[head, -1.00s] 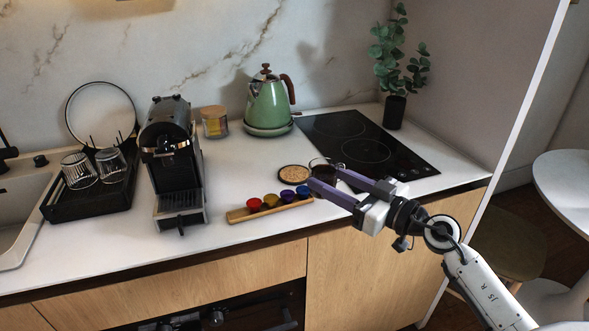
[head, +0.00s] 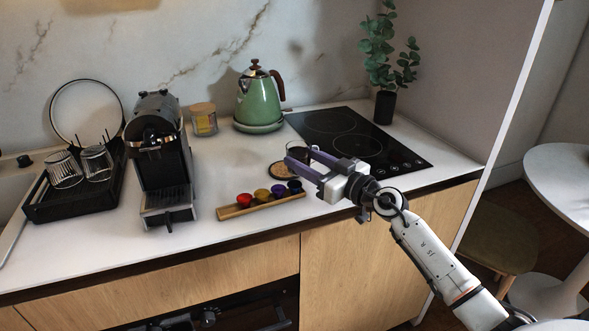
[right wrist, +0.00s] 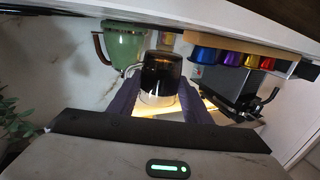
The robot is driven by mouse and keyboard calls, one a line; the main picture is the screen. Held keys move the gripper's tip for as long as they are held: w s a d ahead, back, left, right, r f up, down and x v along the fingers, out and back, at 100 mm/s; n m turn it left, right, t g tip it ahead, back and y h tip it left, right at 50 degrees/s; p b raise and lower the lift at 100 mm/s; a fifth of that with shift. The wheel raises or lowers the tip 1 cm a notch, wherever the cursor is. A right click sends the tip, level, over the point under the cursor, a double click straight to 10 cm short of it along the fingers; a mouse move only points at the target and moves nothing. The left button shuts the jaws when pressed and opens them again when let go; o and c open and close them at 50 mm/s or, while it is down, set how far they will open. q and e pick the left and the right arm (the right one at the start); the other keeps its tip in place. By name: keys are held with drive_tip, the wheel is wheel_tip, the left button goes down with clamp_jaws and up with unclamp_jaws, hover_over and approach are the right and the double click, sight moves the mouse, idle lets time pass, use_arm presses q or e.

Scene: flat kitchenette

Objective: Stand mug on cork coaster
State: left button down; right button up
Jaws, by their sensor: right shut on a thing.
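The mug (head: 296,150) is clear glass with a dark drink in it. My right gripper (head: 300,158) is shut on it, and the fingers hide part of it in the head view. In the right wrist view the mug (right wrist: 160,75) sits between the two purple fingers, its handle to the left. The round cork coaster (head: 281,171) lies on the counter, partly covered by a finger. The mug shows at the coaster's far right edge in the head view. I cannot tell whether it touches the coaster or hangs above it. My left gripper is out of view.
A wooden holder (head: 235,211) with several coloured capsules lies in front of the coaster. A coffee machine (head: 160,150) stands left, a green kettle (head: 258,103) behind, and a black hob (head: 350,135) right. A dish rack (head: 75,200) is far left.

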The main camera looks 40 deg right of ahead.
drive_tip(key=shift+w+a+f+b, duration=0.15)
drive_tip(key=shift+w+f+b, duration=0.5)
drive_tip(key=shift+w, duration=0.25)
drive_tip(key=shift+w+a+f+b, duration=0.15)
drive_tip(key=shift+w+f+b, duration=0.45)
drive_tip(key=shift+w, duration=0.3)
drive_tip(key=o, duration=1.3)
drive_tip(key=shift+f, duration=0.1)
drive_tip(key=shift+o, duration=0.2)
drive_tip(key=shift+s, duration=0.1)
